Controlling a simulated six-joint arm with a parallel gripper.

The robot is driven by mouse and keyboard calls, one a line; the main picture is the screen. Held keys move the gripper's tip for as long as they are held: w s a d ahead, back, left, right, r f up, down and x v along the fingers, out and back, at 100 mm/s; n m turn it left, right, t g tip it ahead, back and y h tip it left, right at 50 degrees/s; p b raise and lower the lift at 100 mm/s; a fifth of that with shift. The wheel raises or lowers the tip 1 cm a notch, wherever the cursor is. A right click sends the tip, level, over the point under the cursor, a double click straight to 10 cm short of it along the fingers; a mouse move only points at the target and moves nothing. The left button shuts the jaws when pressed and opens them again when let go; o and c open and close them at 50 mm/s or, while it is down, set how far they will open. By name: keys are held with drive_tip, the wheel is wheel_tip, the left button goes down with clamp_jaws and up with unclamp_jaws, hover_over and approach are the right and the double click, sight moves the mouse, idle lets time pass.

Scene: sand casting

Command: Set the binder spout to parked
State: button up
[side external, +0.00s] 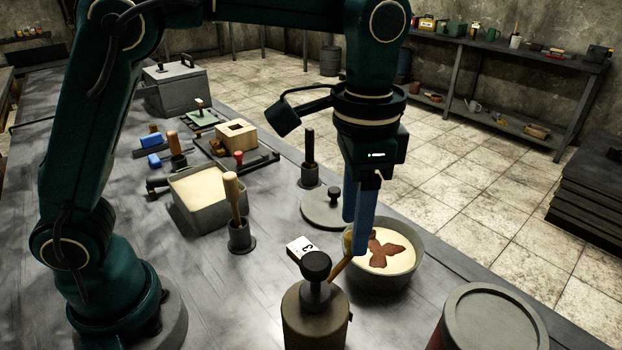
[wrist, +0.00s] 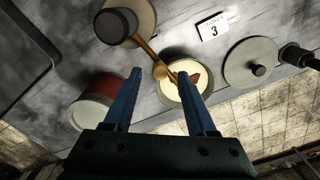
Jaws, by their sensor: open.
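The binder canister (side external: 316,322), brownish with a black knob (side external: 316,266), stands at the front of the bench. Its brass spout (side external: 340,268) points toward a grey bowl (side external: 382,283) of pale sand with a dark brown patch. In the wrist view the spout (wrist: 146,50) runs from the canister's knob (wrist: 115,25) to a round brass end over the bowl's edge (wrist: 166,103). My gripper (side external: 356,238) is open, blue fingers pointing down near the spout's end. In the wrist view my gripper (wrist: 159,73) has its fingertips either side of that end; contact cannot be told.
A number 3 card (side external: 300,246) lies behind the canister. A grey knobbed lid (side external: 330,210) lies behind the bowl. A red can (side external: 495,318) stands front right. A wooden-handled tool stands in a holder (side external: 241,238) beside a sand tray (side external: 197,215). Bare bench lies front left.

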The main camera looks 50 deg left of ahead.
drive_tip(key=shift+f, duration=0.65)
clamp_jaws()
idle(1.0)
